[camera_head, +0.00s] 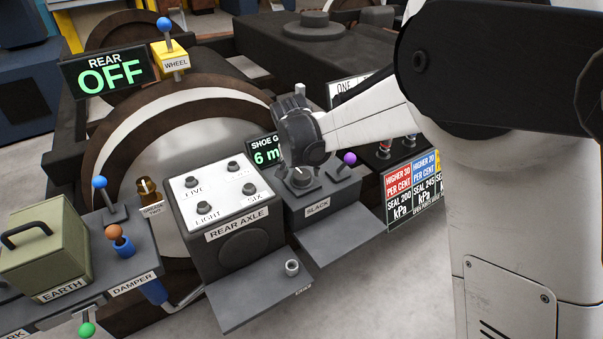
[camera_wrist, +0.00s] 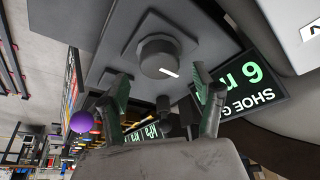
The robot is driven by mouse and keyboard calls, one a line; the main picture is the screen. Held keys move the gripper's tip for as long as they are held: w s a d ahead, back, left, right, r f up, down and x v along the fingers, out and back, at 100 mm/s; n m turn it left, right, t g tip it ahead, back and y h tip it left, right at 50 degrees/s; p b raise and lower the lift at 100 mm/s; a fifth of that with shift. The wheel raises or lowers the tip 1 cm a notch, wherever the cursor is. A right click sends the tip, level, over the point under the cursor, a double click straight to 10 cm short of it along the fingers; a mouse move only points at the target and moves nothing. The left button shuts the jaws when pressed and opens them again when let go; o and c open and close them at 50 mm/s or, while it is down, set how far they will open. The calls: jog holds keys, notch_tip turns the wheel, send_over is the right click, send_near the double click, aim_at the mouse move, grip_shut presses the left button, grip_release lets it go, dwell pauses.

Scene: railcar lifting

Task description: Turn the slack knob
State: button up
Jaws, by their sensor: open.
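The slack knob (camera_wrist: 158,56) is a round dark grey dial with a white pointer line, on a square plate in the wrist view. In the head view the knob (camera_head: 301,177) sits on top of the dark box labelled SLACK, partly hidden by my gripper. My gripper (camera_wrist: 158,88) is open, its two fingertips apart and on either side of the knob's lower part in the wrist view. I cannot tell whether either finger touches it. In the head view my gripper (camera_head: 300,165) is just above the knob. The SHOE G display (camera_wrist: 255,85) reads 6 m, partly cut off.
A purple-ball lever (camera_head: 348,159) stands right of the knob. The REAR AXLE box (camera_head: 220,205) with several small knobs is at its left. The shoe gap display (camera_head: 264,150) is close behind. A grey shelf (camera_head: 345,228) juts out in front.

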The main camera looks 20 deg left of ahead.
jog(key=v, duration=0.7)
jog(key=shift+r, duration=0.35)
jog(key=shift+s, duration=0.15)
jog(key=s+d+r+p, duration=0.2)
jog(key=s+d+r, duration=0.2)
jog(key=d+r, duration=0.5)
jog(key=s+d+r+p, duration=0.35)
jog(key=d+r, duration=0.25)
jog(key=d, duration=0.7)
jog(key=s+d+r+t+p, duration=0.2)
jog(key=s+d+p, duration=0.3)
jog(key=s+d, duration=1.2)
jog(key=shift+s+r+m+t, duration=0.3)
jog(key=shift+s, duration=0.85)
